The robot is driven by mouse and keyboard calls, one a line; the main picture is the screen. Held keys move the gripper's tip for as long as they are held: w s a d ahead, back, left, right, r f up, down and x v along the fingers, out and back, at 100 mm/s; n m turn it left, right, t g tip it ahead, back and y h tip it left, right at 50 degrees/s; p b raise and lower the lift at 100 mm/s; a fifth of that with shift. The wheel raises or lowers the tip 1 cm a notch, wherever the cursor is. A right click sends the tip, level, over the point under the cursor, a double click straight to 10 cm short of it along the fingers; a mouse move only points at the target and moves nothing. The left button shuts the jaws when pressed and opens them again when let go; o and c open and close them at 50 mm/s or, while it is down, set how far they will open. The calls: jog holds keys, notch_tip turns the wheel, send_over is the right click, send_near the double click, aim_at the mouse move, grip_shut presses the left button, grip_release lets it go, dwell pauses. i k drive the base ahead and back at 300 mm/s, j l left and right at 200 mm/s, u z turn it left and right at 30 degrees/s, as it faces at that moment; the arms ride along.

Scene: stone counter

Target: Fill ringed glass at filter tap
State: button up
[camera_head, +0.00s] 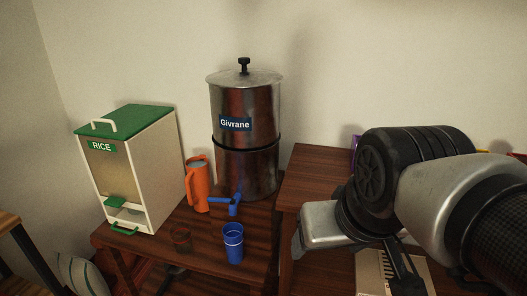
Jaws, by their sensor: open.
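A blue glass (233,245) with paler bands around its upper part stands upright on the small wooden table. It is just in front of and below the blue tap (231,204) of the steel water filter (247,160), labelled Givrane. I cannot tell whether its mouth is directly under the spout, or whether it holds water. My gripper (350,262) is open, at the right over the neighbouring wooden surface, apart from the glass. Part of it is hidden by my arm.
An orange jug (198,184) stands close left of the tap. A white rice bin (133,170) with a green lid is at the table's left. A higher wooden surface (307,180) adjoins on the right. A beige slotted object (376,272) lies below my gripper.

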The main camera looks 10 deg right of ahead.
aim_at(232, 202)
jog(key=i+j, duration=0.15)
jog(key=j, duration=0.25)
jog(key=i+j, duration=0.2)
jog(key=j, duration=0.15)
jog(key=i+j, duration=0.15)
jog(key=j, duration=0.25)
jog(key=l+z, duration=0.05)
